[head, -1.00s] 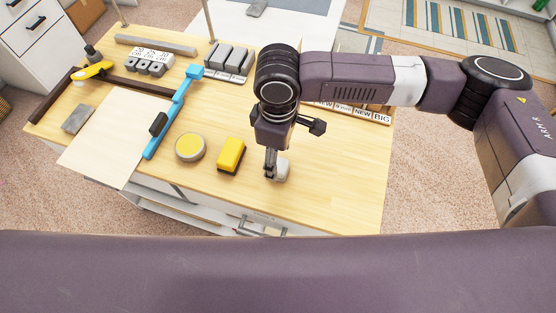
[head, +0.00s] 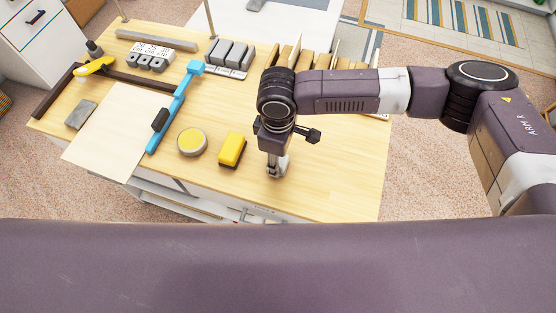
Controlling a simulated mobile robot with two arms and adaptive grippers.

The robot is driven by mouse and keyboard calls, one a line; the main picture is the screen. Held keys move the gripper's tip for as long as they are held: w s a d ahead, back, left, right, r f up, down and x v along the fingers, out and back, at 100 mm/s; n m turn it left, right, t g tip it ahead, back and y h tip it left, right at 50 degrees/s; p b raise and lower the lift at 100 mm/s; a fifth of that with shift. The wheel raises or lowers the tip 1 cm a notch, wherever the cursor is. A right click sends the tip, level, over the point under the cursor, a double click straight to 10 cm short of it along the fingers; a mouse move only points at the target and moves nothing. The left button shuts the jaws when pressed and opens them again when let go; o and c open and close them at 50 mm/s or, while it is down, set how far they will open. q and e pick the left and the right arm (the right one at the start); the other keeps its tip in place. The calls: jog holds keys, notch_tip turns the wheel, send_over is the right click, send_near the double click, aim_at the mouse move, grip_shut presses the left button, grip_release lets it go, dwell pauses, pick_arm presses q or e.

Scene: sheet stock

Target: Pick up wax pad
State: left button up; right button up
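My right gripper (head: 273,170) points down at the front of the wooden table (head: 340,175), right of a yellow block with a dark base (head: 232,150). A small pale thing (head: 284,164) shows just beside its fingers, mostly hidden by them; it may be the wax pad. Whether the fingers are closed on it is too small to tell. A round tin with a yellow top (head: 191,142) stands left of the yellow block. My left gripper is not in view.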

jog(key=shift+c, duration=0.8)
jog(key=shift+r, duration=0.1)
notch_tip(320, 180, up, 20)
jog(key=b, duration=0.3)
jog(key=o, duration=0.6)
jog(key=c, duration=0.5)
